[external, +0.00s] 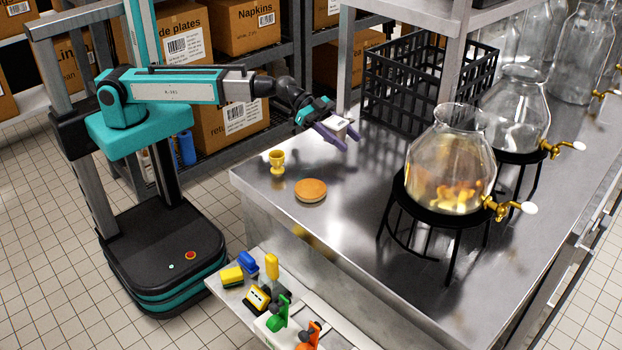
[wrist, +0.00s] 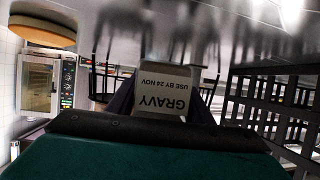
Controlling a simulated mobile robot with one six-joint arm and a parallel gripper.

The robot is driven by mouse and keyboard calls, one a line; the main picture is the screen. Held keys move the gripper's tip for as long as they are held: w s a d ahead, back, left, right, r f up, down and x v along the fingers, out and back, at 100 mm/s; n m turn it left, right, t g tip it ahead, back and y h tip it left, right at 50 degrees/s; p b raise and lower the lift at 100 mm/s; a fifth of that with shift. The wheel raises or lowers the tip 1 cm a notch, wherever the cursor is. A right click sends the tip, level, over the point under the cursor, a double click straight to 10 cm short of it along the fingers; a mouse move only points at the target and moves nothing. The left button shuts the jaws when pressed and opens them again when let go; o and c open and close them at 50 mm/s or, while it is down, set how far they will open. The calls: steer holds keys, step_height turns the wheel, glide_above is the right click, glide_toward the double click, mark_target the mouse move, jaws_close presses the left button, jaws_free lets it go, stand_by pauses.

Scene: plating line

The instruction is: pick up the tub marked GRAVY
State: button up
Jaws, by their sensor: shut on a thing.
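The tub marked GRAVY (wrist: 166,98) is white, and its label reads upside down in the wrist view, with "USE BY 24 NOV" on it. My gripper (external: 335,131) is shut on the tub, which shows as a small pale block (external: 339,124) between the purple fingers in the external view. The gripper and tub are above the steel counter (external: 345,215), near its back edge. The tub's lower part is hidden in the wrist view by the gripper body.
A gold egg cup (external: 277,161) and a round bun-like disc (external: 311,190) are on the counter. A black crate (external: 420,85) stands behind the gripper. Glass dispensers on black stands, the nearest one (external: 450,160) among them, fill the right. The counter's front middle is clear.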

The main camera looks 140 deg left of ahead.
mark_target(325, 142)
steer(key=s+d, duration=0.1)
steer(key=s+d+b, duration=0.1)
steer(key=s, duration=0.1)
steer(key=s+d, duration=0.1)
steer(key=s, duration=0.1)
steer(key=shift+s+r, duration=0.2)
steer(key=shift+w+a+b, duration=0.1)
steer(key=shift+b, duration=0.55)
steer(key=shift+f+b, duration=0.1)
steer(key=shift+b, duration=0.6)
steer(key=b, duration=0.3)
steer(key=shift+s+d, duration=0.2)
steer(key=shift+s, duration=0.1)
steer(key=b, duration=0.2)
steer(key=s+b, duration=0.1)
steer(key=b, duration=0.2)
steer(key=shift+s+d, duration=0.1)
steer(key=shift+d, duration=0.2)
steer(key=shift+s+r+b, duration=0.2)
steer(key=shift+r+b, duration=0.1)
steer(key=shift+b, duration=0.2)
steer(key=shift+d, duration=0.1)
